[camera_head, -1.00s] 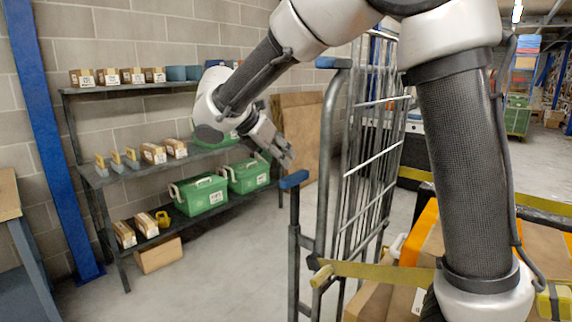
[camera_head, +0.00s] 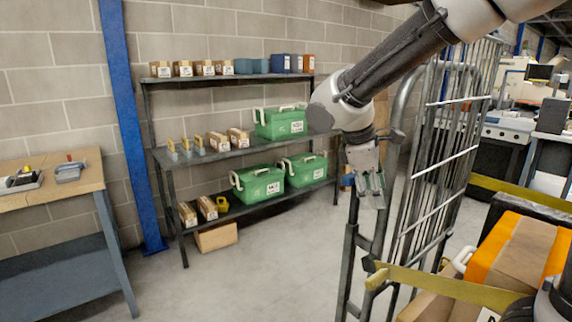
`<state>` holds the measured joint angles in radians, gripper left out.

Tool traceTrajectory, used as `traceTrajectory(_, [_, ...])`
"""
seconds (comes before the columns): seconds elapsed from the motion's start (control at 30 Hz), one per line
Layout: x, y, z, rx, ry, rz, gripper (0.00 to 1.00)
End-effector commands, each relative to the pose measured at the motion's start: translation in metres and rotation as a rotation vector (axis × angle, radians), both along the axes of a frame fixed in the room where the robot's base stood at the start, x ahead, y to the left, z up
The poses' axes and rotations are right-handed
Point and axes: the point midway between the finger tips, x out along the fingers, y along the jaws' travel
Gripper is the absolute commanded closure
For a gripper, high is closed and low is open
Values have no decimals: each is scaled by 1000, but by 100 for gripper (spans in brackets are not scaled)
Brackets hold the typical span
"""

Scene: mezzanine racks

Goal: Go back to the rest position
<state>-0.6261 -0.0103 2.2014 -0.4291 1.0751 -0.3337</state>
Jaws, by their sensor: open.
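My gripper (camera_head: 372,200) hangs from my arm right of the picture's middle, pointing down. It is open, and I see nothing between its fingers. In the picture it overlaps the post of the wire roll cage (camera_head: 425,185); I cannot tell the gap between them. The grey shelf rack (camera_head: 245,150) stands to the left behind it. A green box (camera_head: 281,124) is on its middle shelf, and two more green boxes (camera_head: 258,186) are on the bottom shelf.
A workbench (camera_head: 82,187) with small tools stands at the left, beside a blue post (camera_head: 130,120). Cartons (camera_head: 525,245) and a yellow strap (camera_head: 450,290) are at the lower right. A carton (camera_head: 216,237) lies under the rack. The floor in front is clear.

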Motion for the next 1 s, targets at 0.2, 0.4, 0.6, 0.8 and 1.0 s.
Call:
traceTrajectory(0.2, [-81, -70, 3, 299, -95, -550, 52])
traceTrajectory(0.4, [-149, -117, 6, 532, -214, -923, 52])
traceTrajectory(0.6, [-178, -151, 24, 616, -363, -1058, 52])
traceTrajectory(0.8, [-182, -161, 28, 620, -398, -1095, 52])
traceTrajectory(1.0, [-182, -161, 29, 619, -397, -1093, 52])
